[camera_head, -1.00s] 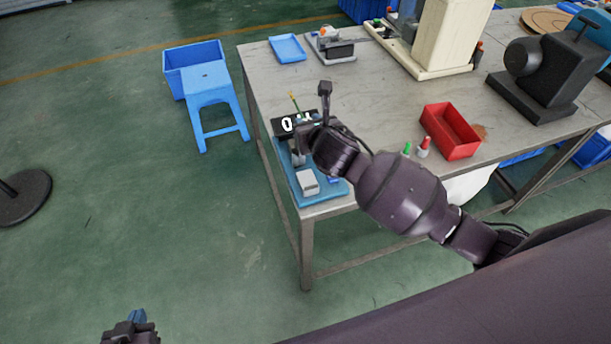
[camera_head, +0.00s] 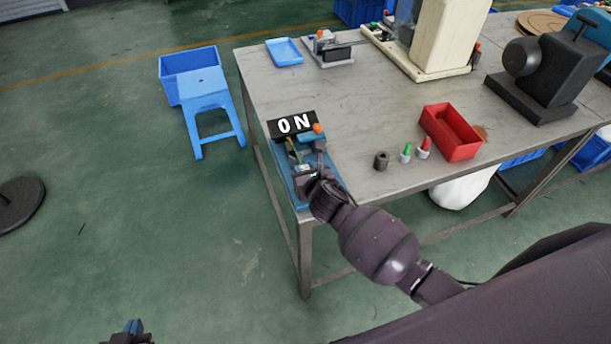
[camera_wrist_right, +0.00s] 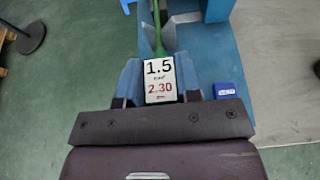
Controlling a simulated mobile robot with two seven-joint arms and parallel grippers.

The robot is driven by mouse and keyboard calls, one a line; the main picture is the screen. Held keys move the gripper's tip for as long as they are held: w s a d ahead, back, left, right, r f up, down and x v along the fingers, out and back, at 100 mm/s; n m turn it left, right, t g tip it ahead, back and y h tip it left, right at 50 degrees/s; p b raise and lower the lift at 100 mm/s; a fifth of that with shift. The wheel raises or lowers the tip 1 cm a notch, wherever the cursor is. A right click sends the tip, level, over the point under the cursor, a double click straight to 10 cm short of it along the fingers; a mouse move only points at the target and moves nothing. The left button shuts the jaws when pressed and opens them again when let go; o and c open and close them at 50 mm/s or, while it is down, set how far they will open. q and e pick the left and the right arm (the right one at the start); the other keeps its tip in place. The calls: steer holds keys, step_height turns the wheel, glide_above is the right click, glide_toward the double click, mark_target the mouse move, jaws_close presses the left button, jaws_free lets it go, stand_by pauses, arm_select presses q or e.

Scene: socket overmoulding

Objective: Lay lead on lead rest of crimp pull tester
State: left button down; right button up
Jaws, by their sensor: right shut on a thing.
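The crimp pull tester is a blue bench unit (camera_head: 283,176) at the table's near left corner, with a black "ON" sign and an orange knob. My right gripper (camera_head: 303,178) is low over it. In the wrist view, the right gripper (camera_wrist_right: 160,92) is shut on the lead's white tag (camera_wrist_right: 160,80), printed "1.5" and "2.30". The green lead (camera_wrist_right: 158,28) runs forward from the tag, between or beside grey metal pieces (camera_wrist_right: 166,40); whether it touches them I cannot tell. My left gripper (camera_head: 128,332) is at the bottom left edge, away from the table, mostly cut off.
On the table (camera_head: 350,105) are a dark cylinder (camera_head: 381,160), green and red-capped bottles (camera_head: 423,149), a red bin (camera_head: 450,132) and a blue tray (camera_head: 284,52). A blue stool (camera_head: 205,85) stands left. A small blue block (camera_wrist_right: 228,90) lies right of the fingers.

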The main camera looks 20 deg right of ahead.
steer(key=shift+f, duration=0.8)
arm_select(q)
steer(key=shift+s+f, duration=0.1)
steer(key=shift+f, duration=0.25)
steer(key=shift+s+f, duration=0.1)
steer(key=shift+s, duration=0.05)
arm_select(e)
steer(key=o, duration=0.9)
steer(key=shift+f, duration=0.1)
arm_select(q)
steer(key=shift+f, duration=0.1)
